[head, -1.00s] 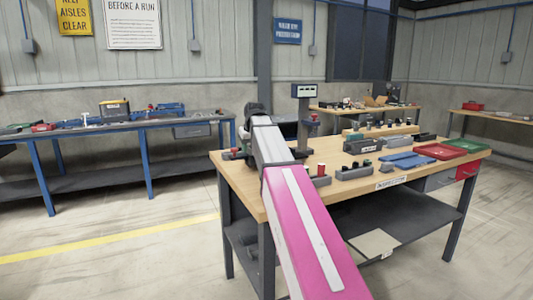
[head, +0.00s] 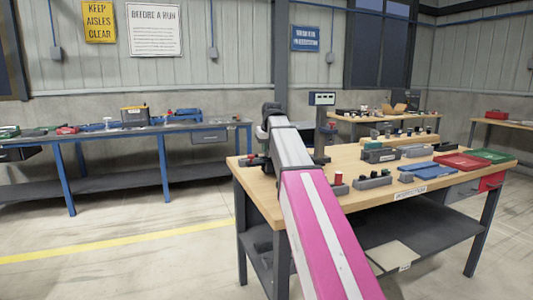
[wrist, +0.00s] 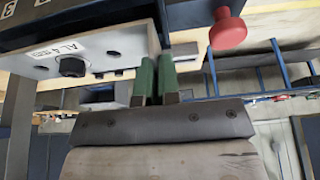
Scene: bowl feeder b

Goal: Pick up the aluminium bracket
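My gripper (wrist: 157,82) shows in the wrist view as two green-padded fingers close together, with only a narrow gap and nothing visible between them. Left of the fingers is a pale metal block (wrist: 98,58) with a white label starting "AL 4" and a dark bolt head. The left finger is very near its right edge; I cannot tell if they touch. I cannot tell whether this block is the aluminium bracket or part of a fixture. In the head view my arm reaches over the left end of the wooden workbench (head: 262,190), and the fingertips are hidden. No bracket is clear there.
A red knob (wrist: 228,32) stands right of the fingers in the wrist view. The workbench holds grey fixtures (head: 372,180), a blue tray (head: 424,172), a red tray (head: 468,161), a green tray (head: 490,155) and a display post (head: 321,100). A blue-legged bench (head: 75,147) stands left.

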